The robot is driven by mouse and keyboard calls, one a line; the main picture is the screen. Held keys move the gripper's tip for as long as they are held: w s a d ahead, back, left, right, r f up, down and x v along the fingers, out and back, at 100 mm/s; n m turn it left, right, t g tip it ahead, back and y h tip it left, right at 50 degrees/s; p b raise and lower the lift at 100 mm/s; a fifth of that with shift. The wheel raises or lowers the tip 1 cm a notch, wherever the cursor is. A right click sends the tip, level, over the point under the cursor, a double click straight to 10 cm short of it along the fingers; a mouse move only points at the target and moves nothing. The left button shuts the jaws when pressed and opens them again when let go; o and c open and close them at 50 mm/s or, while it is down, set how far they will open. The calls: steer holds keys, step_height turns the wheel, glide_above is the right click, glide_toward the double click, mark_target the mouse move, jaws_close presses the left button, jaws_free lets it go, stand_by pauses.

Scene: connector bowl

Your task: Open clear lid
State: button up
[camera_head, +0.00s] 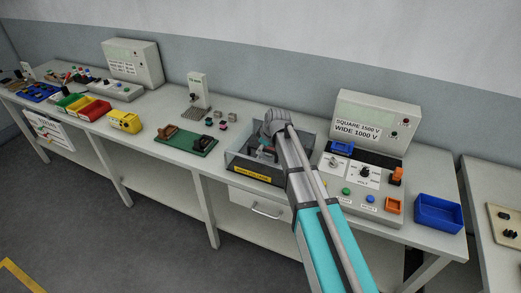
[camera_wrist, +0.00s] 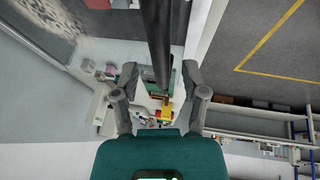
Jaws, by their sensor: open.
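The clear-sided box (camera_head: 235,163), with a yellow label (camera_head: 252,177) on its front, stands on the bench left of the test panel. I cannot clearly make out the clear lid's edges or whether it is raised. My gripper (camera_head: 266,146) is at this box, partly hidden by my arm. In the wrist view my gripper (camera_wrist: 160,74) has its two fingers spread apart. A dark bar (camera_wrist: 156,40) runs down from the top of that view into the gap between the fingers, with room on both sides. I cannot tell whether it belongs to the lid.
The test panel (camera_head: 358,185) with knobs and buttons stands close on the right, with a blue bin (camera_head: 438,213) beyond it. A green board (camera_head: 186,140) lies to the left, and a yellow bin (camera_head: 125,121) farther left. A drawer (camera_head: 260,205) is below the box.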

stand_by(0.3)
jaws_close()
